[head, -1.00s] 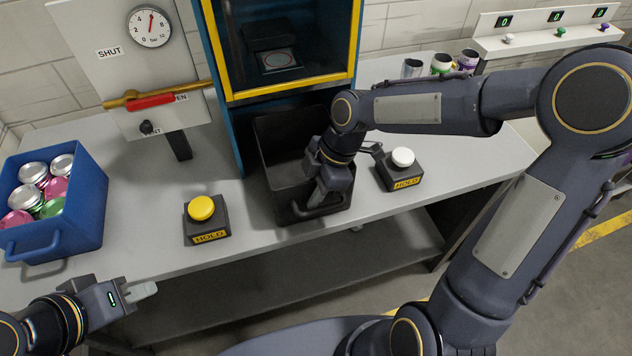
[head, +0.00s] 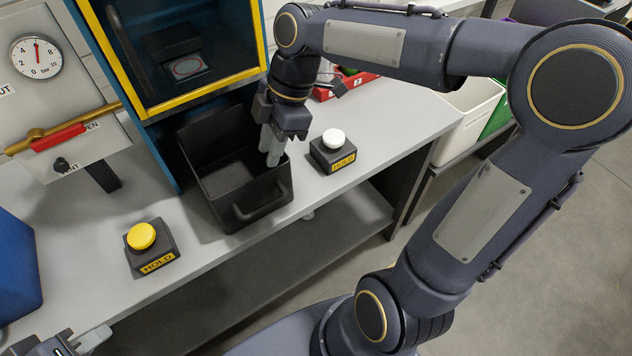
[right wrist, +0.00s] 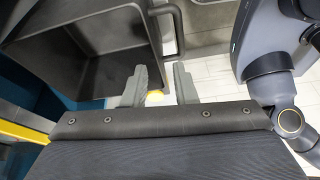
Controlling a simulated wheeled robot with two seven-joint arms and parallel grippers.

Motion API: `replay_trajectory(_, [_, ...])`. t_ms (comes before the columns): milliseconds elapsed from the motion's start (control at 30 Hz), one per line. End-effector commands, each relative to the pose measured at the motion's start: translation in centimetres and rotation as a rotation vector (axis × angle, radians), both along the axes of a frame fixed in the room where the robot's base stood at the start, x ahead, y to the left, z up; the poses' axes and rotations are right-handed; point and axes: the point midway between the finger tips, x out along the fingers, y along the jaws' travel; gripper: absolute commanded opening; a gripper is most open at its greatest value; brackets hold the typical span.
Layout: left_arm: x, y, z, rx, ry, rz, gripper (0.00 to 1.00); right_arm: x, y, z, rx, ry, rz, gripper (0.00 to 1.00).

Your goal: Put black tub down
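The black tub (head: 228,190) stands upright and empty on the grey table, below the blue press and close to the table's front edge. Its handle (head: 264,205) faces the front. In the right wrist view the tub (right wrist: 120,72) is at the upper left, with its handle (right wrist: 178,30) beyond the fingertips. My right gripper (head: 270,155) is over the tub's right rim.
A yellow-button box (head: 152,250) stands left of the tub, and a white-button box (head: 332,152) stands close on its right. The blue press (head: 150,118) rises behind. A blue bin (head: 18,265) is at the left edge. A white bin (head: 470,112) stands beyond the table's right end.

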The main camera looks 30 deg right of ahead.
Motion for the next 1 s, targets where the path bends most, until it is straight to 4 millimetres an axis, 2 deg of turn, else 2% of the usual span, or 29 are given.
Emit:
replay_trajectory(133, [0.0,0.0,0.0,0.0,0.0,0.0,0.25,-4.8,-2.0,0.3,-0.016,0.015,-0.422,0.25])
replay_trajectory(300, [0.0,0.0,0.0,0.0,0.0,0.0,0.25,-10.6,-3.9,-1.2,0.116,0.064,-1.01,0.25])
replay_trajectory(400, [0.0,0.0,0.0,0.0,0.0,0.0,0.25,-13.0,-4.1,-2.5,0.23,0.111,-1.27,0.25])
replay_trajectory(500, [0.0,0.0,0.0,0.0,0.0,0.0,0.25,-14.4,-4.1,-3.5,0.322,0.155,-1.433,0.25])
replay_trajectory(633, [0.0,0.0,0.0,0.0,0.0,0.0,0.25,-15.1,-4.0,-4.0,0.379,0.188,-1.525,0.25])
replay_trajectory(967, [0.0,0.0,0.0,0.0,0.0,0.0,0.25,-15.1,-4.0,-4.1,0.38,0.192,-1.532,0.25])
replay_trajectory(1000, [0.0,0.0,0.0,0.0,0.0,0.0,0.25,-15.1,-4.0,-4.1,0.379,0.193,-1.53,0.2])
